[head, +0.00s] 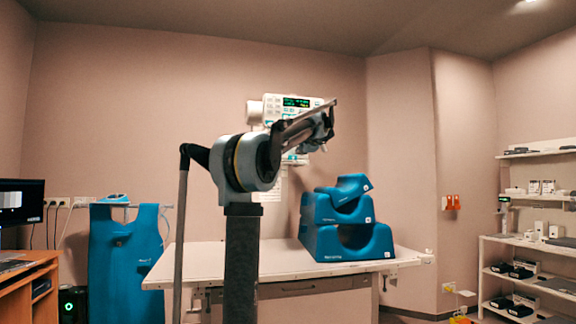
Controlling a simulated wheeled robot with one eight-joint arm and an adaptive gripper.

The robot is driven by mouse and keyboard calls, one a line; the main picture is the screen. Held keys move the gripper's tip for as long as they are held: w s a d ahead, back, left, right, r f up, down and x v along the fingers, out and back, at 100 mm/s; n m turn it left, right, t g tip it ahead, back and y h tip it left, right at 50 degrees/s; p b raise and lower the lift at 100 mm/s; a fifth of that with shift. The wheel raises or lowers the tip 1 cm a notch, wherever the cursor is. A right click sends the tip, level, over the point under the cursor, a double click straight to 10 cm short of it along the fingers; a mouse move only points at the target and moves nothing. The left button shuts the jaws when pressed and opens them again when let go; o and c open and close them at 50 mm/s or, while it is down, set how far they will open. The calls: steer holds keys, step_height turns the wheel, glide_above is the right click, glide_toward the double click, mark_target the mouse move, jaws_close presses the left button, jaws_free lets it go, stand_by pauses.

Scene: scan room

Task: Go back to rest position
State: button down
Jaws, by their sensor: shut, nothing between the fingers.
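My arm rises in front of the table in the head view and reaches up and to the right. My gripper (318,138) is at its far end, small and dark, partly covered by my own arm link. It is shut with nothing held, and it appears in front of the control panel and the back wall, above the level of the table top. The fingertips are hard to make out.
A white table (205,262) stands behind my arm. Blue stacked cushions (343,243) sit on its right part. A control panel (272,108) hangs on the wall. A blue apron (125,262) and a wooden desk (30,290) are left; shelves (527,242) are right.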

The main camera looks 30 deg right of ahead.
steer(key=a+f+n+g+y, duration=0.1)
steer(key=a+f+n+y, duration=0.15)
steer(key=a+f, duration=0.5)
steer(key=a+f+n+g+y, duration=0.1)
steer(key=a+f+n, duration=0.25)
steer(key=a, duration=0.75)
steer(key=s+a+f+n+g+y, duration=0.15)
steer(key=s+a+f, duration=0.25)
steer(key=a+f, duration=0.4)
steer(key=s+a+f+n+g, duration=0.25)
steer(key=s+a+f, duration=0.25)
steer(key=a+f, duration=0.3)
steer(key=s+a+f+n+g+y, duration=0.1)
steer(key=s+a+f+n+g, duration=0.2)
steer(key=a+f, duration=0.45)
steer(key=s+a+f+n+g+h, duration=0.1)
steer(key=s+a+f+n+g, duration=0.1)
steer(key=s+f, duration=1.1)
steer(key=s+a+f+n+g+h, duration=0.1)
steer(key=s+a+f+n, duration=0.2)
steer(key=s+f, duration=1.1)
step_height(320, 180, down, 4)
steer(key=shift+a+f+n+g+h, duration=0.25)
steer(key=shift+a+n+g+h, duration=0.15)
steer(key=shift+n, duration=0.8)
steer(key=shift+w+f, duration=0.2)
steer(key=shift+w, duration=0.3)
